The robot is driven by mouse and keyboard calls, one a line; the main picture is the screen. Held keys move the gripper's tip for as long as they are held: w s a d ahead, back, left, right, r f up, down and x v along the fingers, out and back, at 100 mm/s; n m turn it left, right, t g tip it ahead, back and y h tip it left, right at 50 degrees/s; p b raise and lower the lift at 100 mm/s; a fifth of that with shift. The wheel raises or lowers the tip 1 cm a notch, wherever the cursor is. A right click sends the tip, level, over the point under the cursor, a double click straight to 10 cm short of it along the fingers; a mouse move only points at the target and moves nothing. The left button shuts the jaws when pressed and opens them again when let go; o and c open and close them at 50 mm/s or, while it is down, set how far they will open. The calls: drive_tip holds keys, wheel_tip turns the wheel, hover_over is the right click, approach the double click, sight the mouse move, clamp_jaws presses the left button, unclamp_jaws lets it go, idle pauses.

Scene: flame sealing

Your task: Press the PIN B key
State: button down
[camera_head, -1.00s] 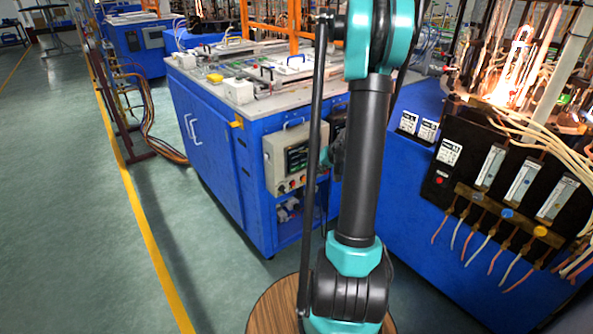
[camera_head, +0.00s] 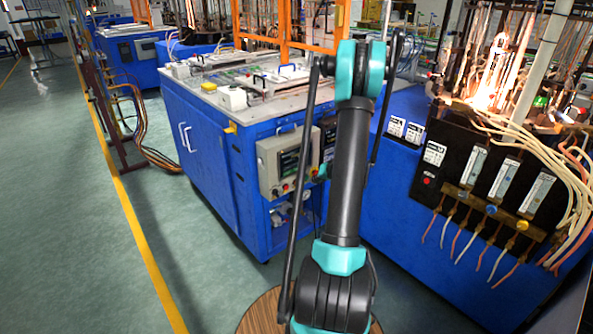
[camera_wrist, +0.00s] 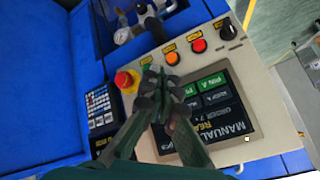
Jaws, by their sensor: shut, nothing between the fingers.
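In the wrist view a grey control panel (camera_wrist: 261,143) appears rotated. Its dark screen (camera_wrist: 234,106) shows upside-down text, with "MANUAL" and a green strip (camera_wrist: 211,82) that seems to read "PIN A". I cannot make out a PIN B label; my fingers cover part of the screen's edge. My gripper (camera_wrist: 154,76) is shut and empty, its tips over the panel between the screen and a red button on a yellow base (camera_wrist: 126,80). Contact cannot be told. In the head view the panel (camera_head: 267,150) is on the blue cabinet's front, and my arm hides most of my gripper.
Orange (camera_wrist: 172,58) and red (camera_wrist: 198,45) buttons and a black knob (camera_wrist: 225,29) line the panel. A dark keypad (camera_wrist: 101,108) is beside it. In the head view, a blue machine with flowmeters (camera_head: 505,178) stands right; floor (camera_head: 60,230) is clear left.

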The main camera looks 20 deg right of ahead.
drive_tip(key=w+a, duration=0.3)
drive_tip(key=w, duration=0.5)
drive_tip(key=shift+w, duration=0.15)
idle(1.5)
drive_tip(key=shift+w+a, duration=0.1)
drive_tip(key=shift+w, duration=0.25)
drive_tip(key=shift+w+a, duration=0.1)
drive_tip(key=shift+w, duration=0.25)
idle(0.5)
drive_tip(key=shift+s, duration=0.1)
drive_tip(key=shift+s+d, duration=0.25)
drive_tip(key=shift+s, duration=0.4)
drive_tip(key=s, duration=0.1)
drive_tip(key=s+d, duration=0.1)
drive_tip(key=s, duration=0.2)
drive_tip(key=shift+s+d, duration=0.35)
idle(0.4)
